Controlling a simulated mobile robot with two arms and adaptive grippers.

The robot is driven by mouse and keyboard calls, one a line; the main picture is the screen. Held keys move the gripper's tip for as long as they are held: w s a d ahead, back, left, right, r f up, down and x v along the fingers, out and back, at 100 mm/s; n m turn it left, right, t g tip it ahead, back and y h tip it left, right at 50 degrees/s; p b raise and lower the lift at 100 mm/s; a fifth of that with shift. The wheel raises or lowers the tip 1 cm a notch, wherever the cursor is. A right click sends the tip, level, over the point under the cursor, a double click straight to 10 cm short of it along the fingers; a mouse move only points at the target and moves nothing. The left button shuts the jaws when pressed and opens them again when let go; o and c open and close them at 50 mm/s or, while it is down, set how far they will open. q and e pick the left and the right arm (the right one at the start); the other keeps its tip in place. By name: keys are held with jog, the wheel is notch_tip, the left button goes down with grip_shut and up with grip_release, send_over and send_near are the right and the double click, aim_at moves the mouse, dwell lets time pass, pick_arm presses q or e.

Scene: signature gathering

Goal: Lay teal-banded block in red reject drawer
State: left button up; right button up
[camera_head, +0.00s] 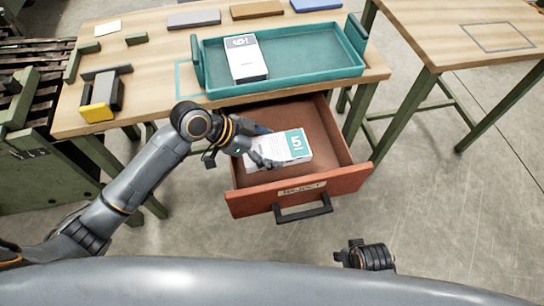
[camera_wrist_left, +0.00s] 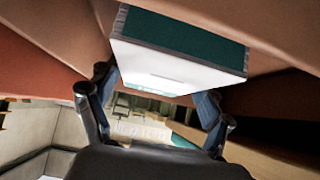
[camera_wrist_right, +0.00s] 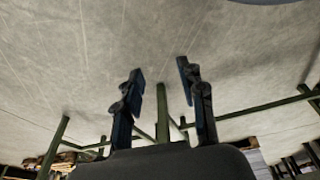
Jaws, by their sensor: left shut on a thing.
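The teal-banded block (camera_head: 278,151), white with a teal end marked 5, is inside the open red reject drawer (camera_head: 274,197). It looks flat and low, at or close to the drawer floor. My left gripper (camera_head: 262,146) reaches into the drawer from the left and is shut on the block's left part. In the left wrist view the block (camera_wrist_left: 165,65) shows its white face and teal band between the fingers of my left gripper (camera_wrist_left: 157,92). My right gripper (camera_wrist_right: 160,70) is open and empty above bare floor.
The teal tray (camera_head: 290,88) on the workbench (camera_head: 150,58) above the drawer holds a grey-banded white block (camera_head: 247,62). A yellow-and-dark object (camera_head: 100,98) stands at the bench's left. A second table (camera_head: 470,20) is at the right. The drawer's right part is free.

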aim_at(269, 157)
pick_arm(q)
jog(key=shift+f+b, duration=0.5)
jog(key=shift+f, duration=1.75)
pick_arm(e)
jog(key=shift+w+r, duration=0.25)
jog(key=shift+r, duration=0.75)
jog(key=shift+w+r, duration=0.2)
jog(key=shift+r, duration=0.75)
pick_arm(q)
jog(key=shift+f, duration=0.15)
pick_arm(e)
jog(key=shift+r, duration=0.1)
pick_arm(q)
jog(key=o, duration=1.4)
jog(key=shift+o, duration=0.2)
jog(key=shift+r, duration=0.25)
jog(key=p+v, duration=0.2)
jog(key=v, duration=0.9)
jog(key=shift+a+r, duration=0.3)
pick_arm(e)
notch_tip(269, 157, down, 7)
jog(key=s, duration=0.2)
pick_arm(q)
jog(key=shift+s, duration=0.1)
pick_arm(e)
jog(key=shift+d, duration=0.1)
